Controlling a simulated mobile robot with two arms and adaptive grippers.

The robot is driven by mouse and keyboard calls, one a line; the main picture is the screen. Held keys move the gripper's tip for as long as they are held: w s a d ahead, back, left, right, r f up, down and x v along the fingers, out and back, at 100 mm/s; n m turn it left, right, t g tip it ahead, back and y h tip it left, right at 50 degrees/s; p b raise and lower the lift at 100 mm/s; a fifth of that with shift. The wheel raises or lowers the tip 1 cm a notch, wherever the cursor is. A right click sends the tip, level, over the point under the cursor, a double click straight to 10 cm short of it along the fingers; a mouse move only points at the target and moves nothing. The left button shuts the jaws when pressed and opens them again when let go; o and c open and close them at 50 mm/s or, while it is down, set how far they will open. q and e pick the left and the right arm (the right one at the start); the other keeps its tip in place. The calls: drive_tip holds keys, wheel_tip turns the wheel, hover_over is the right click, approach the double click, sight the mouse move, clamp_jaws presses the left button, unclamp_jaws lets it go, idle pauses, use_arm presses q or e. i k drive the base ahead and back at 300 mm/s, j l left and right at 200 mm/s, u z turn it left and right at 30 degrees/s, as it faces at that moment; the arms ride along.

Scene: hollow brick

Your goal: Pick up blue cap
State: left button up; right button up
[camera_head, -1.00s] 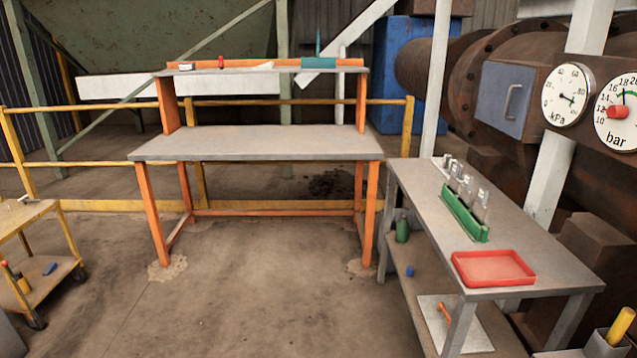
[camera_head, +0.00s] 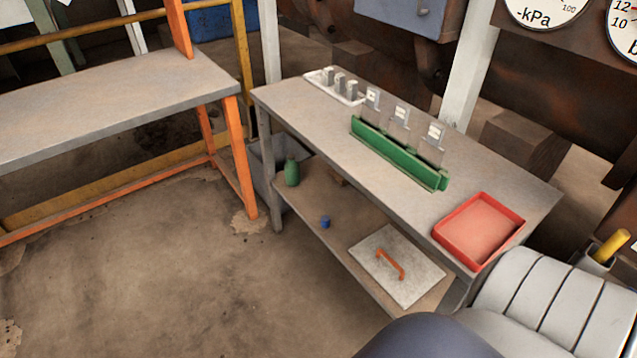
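A small blue cap (camera_head: 325,222) sits on the lower shelf of the grey workbench, near the shelf's front edge. A green bottle (camera_head: 292,172) stands to its left on the same shelf, and a grey plate with an orange handle (camera_head: 390,264) lies to its right. Part of my own arm, white and dark grey, shows at the lower right, in front of the bench's right end. Neither of my grippers is in view.
The workbench top (camera_head: 330,140) overhangs the shelf (camera_head: 300,205). On it are a green rack (camera_head: 395,152) with clear plates, a white tray of metal blocks (camera_head: 335,86) and a red tray (camera_head: 478,230). An orange-legged table (camera_head: 110,95) stands left. Floor in front is clear.

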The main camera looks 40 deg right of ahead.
sight(325, 220)
drive_tip(key=i+z, duration=0.3)
drive_tip(key=z, duration=0.15)
drive_tip(key=i+j+z, duration=0.1)
drive_tip(key=i+z, duration=0.3)
drive_tip(key=i+j+z, duration=0.15)
drive_tip(key=z, duration=0.3)
drive_tip(key=i+j+z, duration=0.45)
drive_tip(key=k+l, duration=0.1)
